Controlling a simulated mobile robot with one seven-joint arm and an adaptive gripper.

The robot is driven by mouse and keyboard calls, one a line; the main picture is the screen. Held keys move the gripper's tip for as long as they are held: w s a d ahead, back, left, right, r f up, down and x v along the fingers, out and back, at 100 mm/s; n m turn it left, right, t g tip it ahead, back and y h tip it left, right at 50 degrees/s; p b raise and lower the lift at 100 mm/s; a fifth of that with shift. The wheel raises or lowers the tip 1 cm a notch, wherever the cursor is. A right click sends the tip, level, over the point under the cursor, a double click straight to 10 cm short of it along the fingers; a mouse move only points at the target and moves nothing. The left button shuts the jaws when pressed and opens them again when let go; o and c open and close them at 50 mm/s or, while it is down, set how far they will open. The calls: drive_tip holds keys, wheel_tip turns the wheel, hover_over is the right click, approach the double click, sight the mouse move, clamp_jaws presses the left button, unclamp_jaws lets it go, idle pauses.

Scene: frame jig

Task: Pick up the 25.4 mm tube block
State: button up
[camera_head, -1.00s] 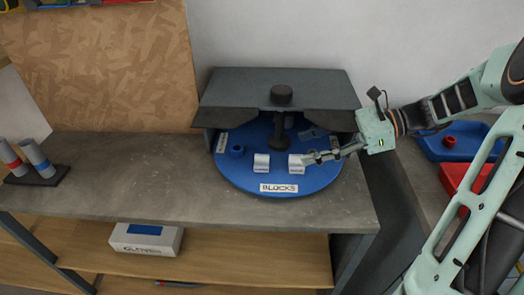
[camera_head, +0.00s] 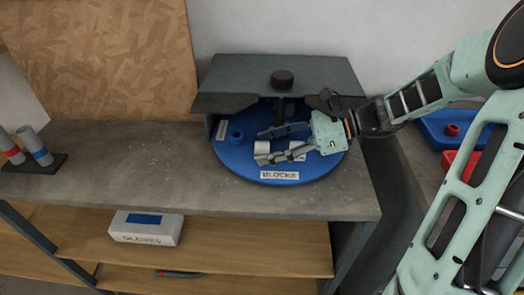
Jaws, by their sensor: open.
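Two small pale blocks sit on the blue round turntable: a left block (camera_head: 262,146) and a right block (camera_head: 298,146). I cannot read a size on either, so I cannot tell which is the 25.4 mm one. My gripper (camera_head: 260,147) is open and reaches in from the right, over the turntable. One finger shows behind the left block and one in front of it. The front finger hides part of the left block, and the hand and finger partly cover the right block. I cannot tell whether the fingers touch either block.
A dark grey cover (camera_head: 300,75) with a black knob overhangs the turntable's back. The grey bench (camera_head: 130,170) is clear to the left, up to a tube stand (camera_head: 34,164).

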drive_tip(key=shift+c, duration=0.7)
drive_tip(key=c, duration=1.1)
drive_tip(key=shift+r, duration=0.15)
